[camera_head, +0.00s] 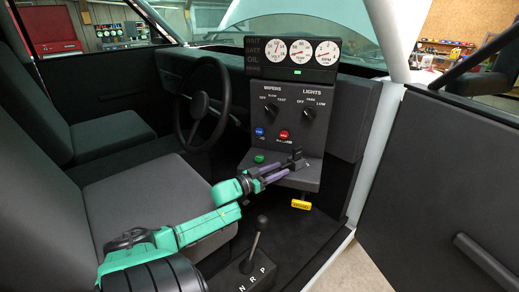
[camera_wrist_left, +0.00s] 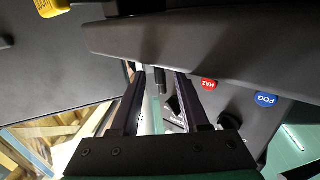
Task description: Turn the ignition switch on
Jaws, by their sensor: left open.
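The dash panel (camera_head: 295,95) stands in the middle of the cab in the head view. My left gripper (camera_head: 300,164) reaches in from the left, its fingertips at the lower right of the panel. In the left wrist view my left gripper (camera_wrist_left: 157,75) is open, with its two dark fingers apart. A small dark knob, seemingly the ignition switch (camera_wrist_left: 160,80), shows between the fingers. I cannot tell whether they touch it. Its labels are mostly hidden, and its setting cannot be read. My right gripper is not in view.
The wipers knob (camera_head: 271,111) and lights knob (camera_head: 309,112) sit above a blue button (camera_head: 259,132) and red button (camera_head: 284,134). A green button (camera_head: 259,159) is lower left. A yellow handle (camera_head: 301,204) hangs below; the gear lever (camera_head: 259,228) and steering wheel (camera_head: 181,112) are near.

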